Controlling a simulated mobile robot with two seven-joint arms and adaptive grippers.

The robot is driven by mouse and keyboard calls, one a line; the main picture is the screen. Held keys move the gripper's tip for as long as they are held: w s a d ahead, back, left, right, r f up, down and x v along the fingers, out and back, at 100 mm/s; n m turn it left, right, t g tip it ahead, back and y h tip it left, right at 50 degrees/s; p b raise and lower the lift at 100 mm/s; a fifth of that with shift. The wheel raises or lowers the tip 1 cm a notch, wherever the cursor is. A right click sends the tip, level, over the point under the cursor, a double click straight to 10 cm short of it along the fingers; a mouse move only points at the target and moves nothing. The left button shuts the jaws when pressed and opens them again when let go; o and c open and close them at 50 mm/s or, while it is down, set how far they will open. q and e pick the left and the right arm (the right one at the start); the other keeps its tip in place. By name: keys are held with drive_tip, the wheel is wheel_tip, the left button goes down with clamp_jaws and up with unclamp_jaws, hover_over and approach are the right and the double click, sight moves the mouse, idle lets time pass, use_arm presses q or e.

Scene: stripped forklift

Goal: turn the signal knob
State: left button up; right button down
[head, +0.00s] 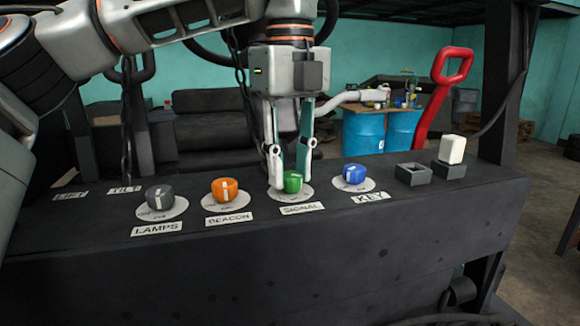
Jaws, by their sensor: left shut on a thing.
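The green signal knob (292,182) sits on a pale round dial plate on the dark console, above a label reading SIGNAL (301,209). My left gripper (290,175) points straight down over it, with its fingers shut on the knob. The fingers hide part of the knob, and its pointer mark cannot be made out. My right gripper is not in view.
On the console (250,270) are a grey LAMPS knob (159,197), an orange BEACON knob (224,190) and a blue KEY knob (354,174). A white rocker block (452,149) stands at right. Behind are a red handle (440,97) and blue drums (364,133).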

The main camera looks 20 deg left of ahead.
sight(290, 174)
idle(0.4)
use_arm(q)
drive_tip(key=o, duration=1.1)
drive_tip(key=shift+r, duration=0.15)
wheel_tip(290, 174, up, 12)
drive_tip(key=shift+f, duration=0.15)
